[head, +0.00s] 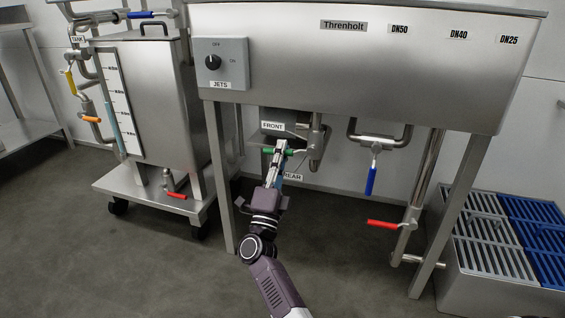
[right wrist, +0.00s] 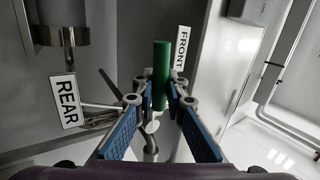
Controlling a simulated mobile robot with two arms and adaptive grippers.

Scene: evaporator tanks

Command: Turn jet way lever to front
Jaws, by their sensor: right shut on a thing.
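The jet way lever has a green handle (head: 267,150), which lies roughly level under the steel tank, just below the FRONT label (head: 272,126). The REAR label (head: 293,177) is lower and to the right. My right gripper (head: 279,152) reaches up from below and is shut on the green handle. In the right wrist view the green handle (right wrist: 161,70) stands between the two blue-padded fingers, its far end close to the FRONT label (right wrist: 181,48). The REAR label (right wrist: 66,101) is at the left there. My left gripper is not in view.
The steel tank (head: 430,75) with a JETS knob (head: 213,62) hangs over my right arm. A blue-handled valve (head: 371,181) and a red-handled valve (head: 383,224) are to the right. A wheeled tank (head: 165,90) stands left. The floor in front is clear.

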